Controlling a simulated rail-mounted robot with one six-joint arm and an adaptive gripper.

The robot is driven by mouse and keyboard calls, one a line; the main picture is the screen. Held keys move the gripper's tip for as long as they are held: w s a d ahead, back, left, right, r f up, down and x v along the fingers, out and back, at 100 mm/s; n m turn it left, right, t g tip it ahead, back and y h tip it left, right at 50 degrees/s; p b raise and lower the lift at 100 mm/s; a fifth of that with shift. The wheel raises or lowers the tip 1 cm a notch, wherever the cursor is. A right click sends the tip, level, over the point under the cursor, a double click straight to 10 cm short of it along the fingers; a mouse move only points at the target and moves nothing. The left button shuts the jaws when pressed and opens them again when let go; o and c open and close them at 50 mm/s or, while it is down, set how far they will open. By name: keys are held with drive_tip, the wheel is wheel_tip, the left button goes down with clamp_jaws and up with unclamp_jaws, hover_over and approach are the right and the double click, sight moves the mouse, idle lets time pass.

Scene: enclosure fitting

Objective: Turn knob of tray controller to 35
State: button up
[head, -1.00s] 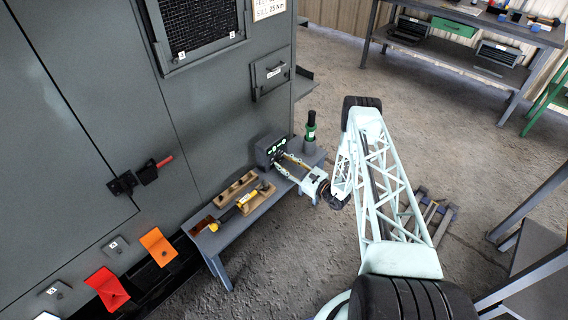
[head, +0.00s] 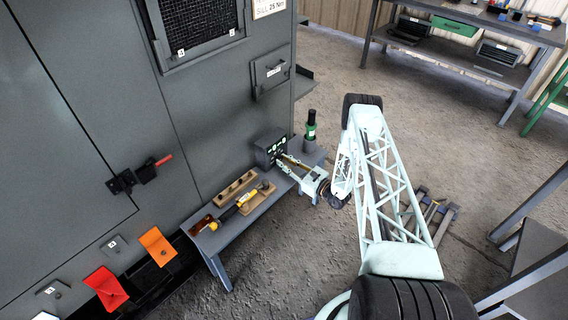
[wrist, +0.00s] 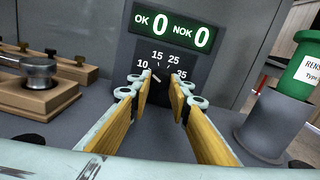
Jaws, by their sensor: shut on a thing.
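The tray controller (head: 266,146) is a dark box at the far end of the small bench, against the grey enclosure. In the wrist view its green display (wrist: 172,27) reads OK 0 and NOK 0. Below it is a dial plate (wrist: 190,57) with the numbers 10, 15, 25 and 35. The dark knob (wrist: 160,94) sits below the numbers, mostly hidden between the fingers. A small light mark shows near its top, but I cannot tell which number it points to. My gripper (wrist: 160,90), with yellow-padded fingers, is shut on the knob. It also shows in the head view (head: 282,157).
A green bottle-like tool in a grey holder (head: 310,142) stands close to the right of my gripper. Wooden blocks (head: 235,187) and a yellow-black tool (head: 240,199) lie on the bench to the left.

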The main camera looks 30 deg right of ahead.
drive_tip(key=m+b, duration=0.4)
drive_tip(key=m, duration=0.2)
drive_tip(key=shift+f, duration=0.15)
drive_tip(key=m+b, duration=0.3)
drive_tip(key=m, duration=0.3)
drive_tip(key=shift+a+m, duration=0.15)
drive_tip(key=shift+m, duration=0.25)
drive_tip(key=m+b, duration=0.2)
drive_tip(key=m, duration=0.4)
drive_tip(key=shift+r, duration=0.2)
drive_tip(key=m+b, duration=0.1)
drive_tip(key=m, duration=0.5)
drive_tip(key=shift+r+m, duration=0.15)
drive_tip(key=shift+m, duration=0.15)
drive_tip(key=o, duration=0.8)
drive_tip(key=shift+o, duration=0.2)
drive_tip(key=shift+s, duration=0.15)
